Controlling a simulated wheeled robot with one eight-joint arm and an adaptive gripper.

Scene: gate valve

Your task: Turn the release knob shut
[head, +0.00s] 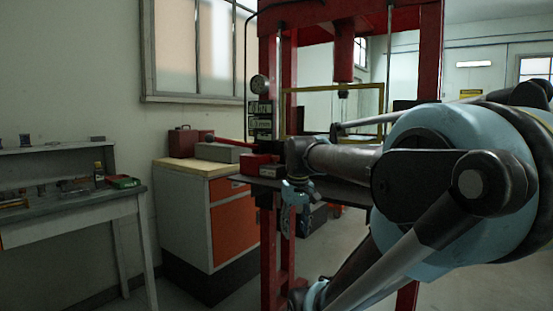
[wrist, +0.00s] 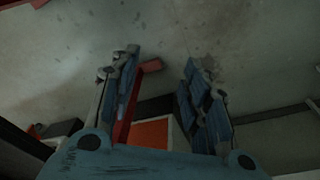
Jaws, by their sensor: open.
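I cannot make out the release knob in either view. A red hydraulic press (head: 268,60) stands in the middle of the head view. A red pump body (head: 258,165) with a long red handle (head: 232,142) sits at its left side. My gripper (head: 294,222) hangs fingers down in front of the press, below the pump's level. In the wrist view my gripper (wrist: 160,62) is open with nothing between its pads. A red bar (wrist: 128,112) shows beside the left finger, partly hidden by it.
A cabinet with orange fronts (head: 232,230) stands left of the press, with a red toolbox (head: 184,142) on top. A grey workbench (head: 70,204) is at far left. A round gauge (head: 259,84) is on the press. The floor shows between workbench and cabinet.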

